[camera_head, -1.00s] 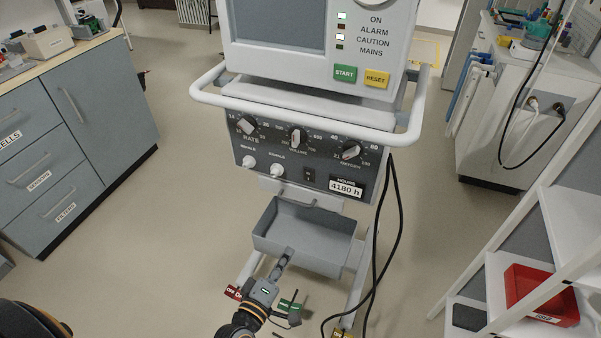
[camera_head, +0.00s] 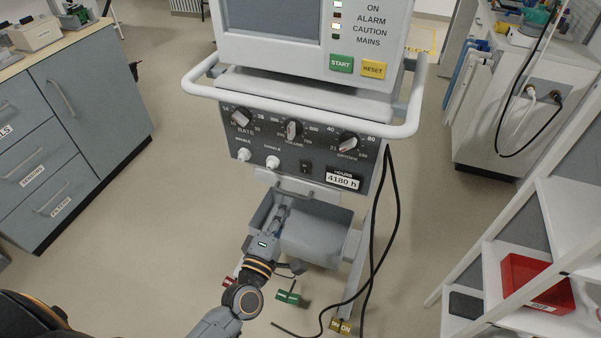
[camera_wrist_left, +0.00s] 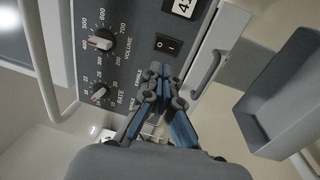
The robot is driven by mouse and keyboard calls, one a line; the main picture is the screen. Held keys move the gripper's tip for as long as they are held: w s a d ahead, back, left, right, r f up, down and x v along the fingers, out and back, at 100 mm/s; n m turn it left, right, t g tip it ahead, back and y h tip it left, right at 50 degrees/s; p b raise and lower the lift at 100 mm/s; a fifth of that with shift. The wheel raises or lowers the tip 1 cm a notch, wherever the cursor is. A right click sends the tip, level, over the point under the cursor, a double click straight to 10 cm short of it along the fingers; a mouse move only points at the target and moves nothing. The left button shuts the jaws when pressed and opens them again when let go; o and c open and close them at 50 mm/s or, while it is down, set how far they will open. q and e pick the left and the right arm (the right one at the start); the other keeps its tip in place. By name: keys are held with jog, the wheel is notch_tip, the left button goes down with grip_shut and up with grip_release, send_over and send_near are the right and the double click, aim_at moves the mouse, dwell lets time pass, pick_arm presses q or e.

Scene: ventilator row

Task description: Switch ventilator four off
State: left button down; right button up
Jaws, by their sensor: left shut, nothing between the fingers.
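The ventilator (camera_head: 318,83) stands in front of me; no number shows on it. Its dark control panel (camera_head: 270,145) carries several knobs and a small black rocker switch (camera_head: 305,167), left of the 4180 h counter. In the left wrist view the rocker switch (camera_wrist_left: 167,43) shows I and O marks; which side is pressed I cannot tell. The ON and CAUTION lamps look lit. My left gripper (camera_head: 281,210) is shut and empty, below the panel in front of the grey tray. In the wrist view its fingertips (camera_wrist_left: 160,68) appear just below the switch. My right gripper is not in view.
A white rail (camera_head: 300,115) runs around the ventilator above the panel. The open grey tray (camera_head: 330,225) and black hanging cables (camera_head: 394,210) are below and right. Coloured tags (camera_head: 287,297) hang low. Cabinets (camera_head: 80,130) stand left, a shelf with a red bin (camera_head: 535,285) right.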

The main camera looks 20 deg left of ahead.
aim_at(305, 165)
pick_arm(q)
jog(key=w, duration=0.6)
jog(key=w+r+p, duration=0.1)
jog(key=w, duration=0.3)
jog(key=shift+d+r, duration=0.1)
jog(key=shift+d, duration=0.25)
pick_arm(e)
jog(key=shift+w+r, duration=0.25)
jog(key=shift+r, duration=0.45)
pick_arm(q)
jog(key=shift+w+r, duration=0.15)
jog(key=shift+w, duration=0.1)
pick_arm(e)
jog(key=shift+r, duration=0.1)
